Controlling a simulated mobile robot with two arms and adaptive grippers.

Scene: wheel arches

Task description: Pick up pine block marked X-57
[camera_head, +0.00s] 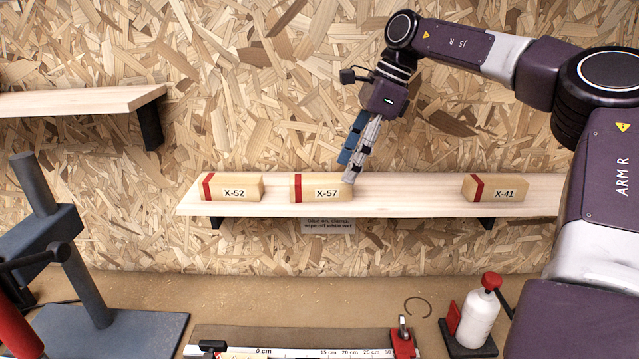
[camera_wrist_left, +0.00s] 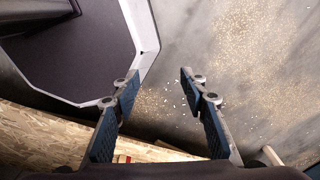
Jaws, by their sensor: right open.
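The pine block marked X-57 (camera_head: 310,190) lies on a wooden wall shelf (camera_head: 400,205). My left gripper (camera_wrist_left: 155,85) shows only in the left wrist view. Its fingers are apart, with nothing between them.
Similar blocks X-52 (camera_head: 232,187) and X-41 (camera_head: 495,188) lie left and right on the same shelf. An OSB wall stands behind. Below are a bench with a ruler jig (camera_head: 300,350), a white bottle (camera_head: 481,318) and a dark press stand (camera_head: 90,280). A higher shelf (camera_head: 80,101) is at left.

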